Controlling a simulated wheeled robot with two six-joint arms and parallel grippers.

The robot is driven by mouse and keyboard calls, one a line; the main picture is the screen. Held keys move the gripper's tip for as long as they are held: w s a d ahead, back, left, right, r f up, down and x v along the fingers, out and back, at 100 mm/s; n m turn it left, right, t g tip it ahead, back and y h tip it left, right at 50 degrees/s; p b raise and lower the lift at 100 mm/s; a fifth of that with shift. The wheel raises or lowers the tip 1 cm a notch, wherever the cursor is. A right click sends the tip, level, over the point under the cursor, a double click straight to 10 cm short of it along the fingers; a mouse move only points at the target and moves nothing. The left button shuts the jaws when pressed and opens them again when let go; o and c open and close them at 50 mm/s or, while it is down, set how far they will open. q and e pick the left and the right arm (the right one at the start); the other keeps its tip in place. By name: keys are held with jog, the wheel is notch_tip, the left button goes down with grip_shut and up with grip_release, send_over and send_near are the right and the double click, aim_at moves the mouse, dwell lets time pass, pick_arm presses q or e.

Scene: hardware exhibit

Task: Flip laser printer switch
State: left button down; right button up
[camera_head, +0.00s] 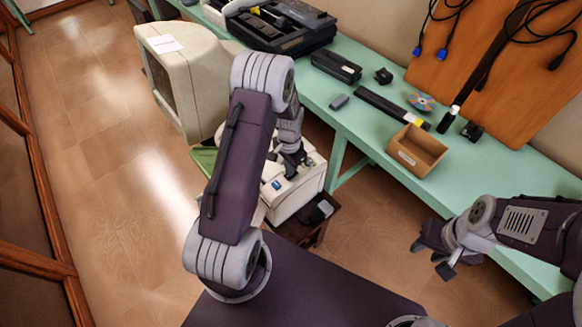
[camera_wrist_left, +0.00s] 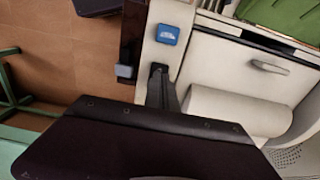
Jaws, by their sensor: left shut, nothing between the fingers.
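The laser printer (camera_head: 296,200) is a cream box on a low dark stand, partly hidden behind my left arm. A small blue switch (camera_head: 277,184) sits on its top; it also shows in the left wrist view as a blue square (camera_wrist_left: 168,34) on a cream strip. My left gripper (camera_head: 293,160) is over the printer, shut and empty. In the left wrist view its dark fingers (camera_wrist_left: 160,82) point toward the blue switch, a short way below it in the picture. I cannot tell whether they touch the printer. My right gripper (camera_head: 433,262) is open and empty, away from the printer.
An old cream monitor (camera_head: 205,75) stands close behind the printer. A long green table (camera_head: 372,133) runs along the right with a cardboard box (camera_head: 416,150), a disc (camera_head: 421,102) and several dark devices. Open wooden floor (camera_head: 110,150) lies to the left.

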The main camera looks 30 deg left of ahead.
jog(key=shift+r, duration=0.1)
